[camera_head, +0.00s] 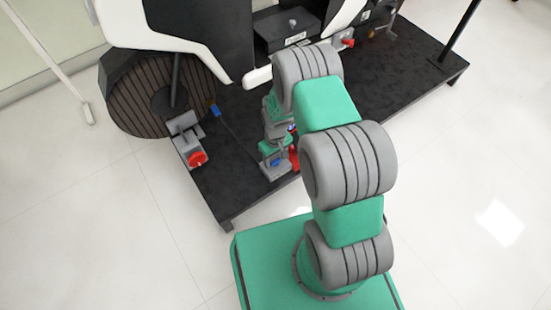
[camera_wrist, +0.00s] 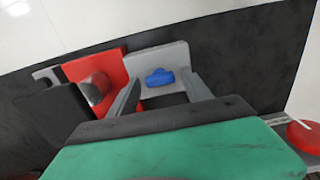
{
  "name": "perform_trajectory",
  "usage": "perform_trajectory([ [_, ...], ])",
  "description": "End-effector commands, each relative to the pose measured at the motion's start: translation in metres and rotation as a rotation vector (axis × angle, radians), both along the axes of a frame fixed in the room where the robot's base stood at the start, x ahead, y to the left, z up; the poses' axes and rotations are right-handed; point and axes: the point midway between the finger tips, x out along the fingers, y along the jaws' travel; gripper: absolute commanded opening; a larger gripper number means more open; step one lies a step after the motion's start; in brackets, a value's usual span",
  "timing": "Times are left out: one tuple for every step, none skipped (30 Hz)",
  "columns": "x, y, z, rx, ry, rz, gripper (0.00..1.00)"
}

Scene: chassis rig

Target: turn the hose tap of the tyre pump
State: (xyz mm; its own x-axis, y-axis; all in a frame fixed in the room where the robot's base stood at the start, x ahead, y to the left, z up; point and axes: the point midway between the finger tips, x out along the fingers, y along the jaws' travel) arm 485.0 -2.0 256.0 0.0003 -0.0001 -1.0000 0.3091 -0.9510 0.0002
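A small blue knob (camera_wrist: 160,76), which looks like the hose tap, sits on a light grey block (camera_wrist: 152,57). In the head view the blue knob (camera_head: 276,162) shows on the grey block (camera_head: 269,172) near the platform's front edge. A red body (camera_wrist: 110,66) with a grey and red round part, perhaps the tyre pump, stands just left of the block in the wrist view. My gripper (camera_wrist: 160,88) is open, with one finger on each side of the knob in the picture. I see no contact with the knob. In the head view my arm partly hides this spot.
A black part (camera_wrist: 50,113) stands left of the red body. A grey bracket with a red knob (camera_head: 197,158) stands beside the large dark wheel (camera_head: 160,95). The white and black chassis (camera_head: 215,35) rises behind. The black platform (camera_head: 225,185) is bare between bracket and block.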

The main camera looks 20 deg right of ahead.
Motion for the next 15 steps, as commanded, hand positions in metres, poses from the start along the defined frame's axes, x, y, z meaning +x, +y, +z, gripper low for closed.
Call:
perform_trajectory([
  [0.0, 0.0, 0.0001, 0.0, 0.0, 0.0, 0.53],
  [0.0, 0.0, 0.0002, 0.0, 0.0, 0.0, 0.5],
  [0.0, 0.0, 0.0002, 0.0, 0.0, 0.0, 0.47],
  [0.0, 0.0, 0.0002, 0.0, 0.0, 0.0, 0.45],
  [-0.0001, 0.0, 0.0002, 0.0, 0.0, 0.0, 0.42],
  [-0.0001, 0.0, 0.0002, 0.0, 0.0, 0.0, 0.39],
  [0.0, 0.0, 0.0003, 0.0, 0.0, 0.0, 0.36],
  [-0.0001, 0.0, 0.0003, 0.0, 0.0, 0.0, 0.34],
  [-0.0001, 0.0, 0.0003, 0.0, 0.0, 0.0, 0.31],
  [-0.0001, 0.0, 0.0003, 0.0, 0.0, 0.0, 0.28],
  [-0.0001, 0.0, 0.0003, 0.0, 0.0, 0.0, 0.26],
  [-0.0001, 0.0, 0.0003, 0.0, 0.0, 0.0, 0.23],
  [-0.0001, 0.0, 0.0003, 0.0, 0.0, 0.0, 0.2],
  [-0.0001, 0.0, 0.0003, 0.0, 0.0, 0.0, 0.18],
  [-0.0001, 0.0, 0.0003, 0.0, 0.0, 0.0, 0.14],
])
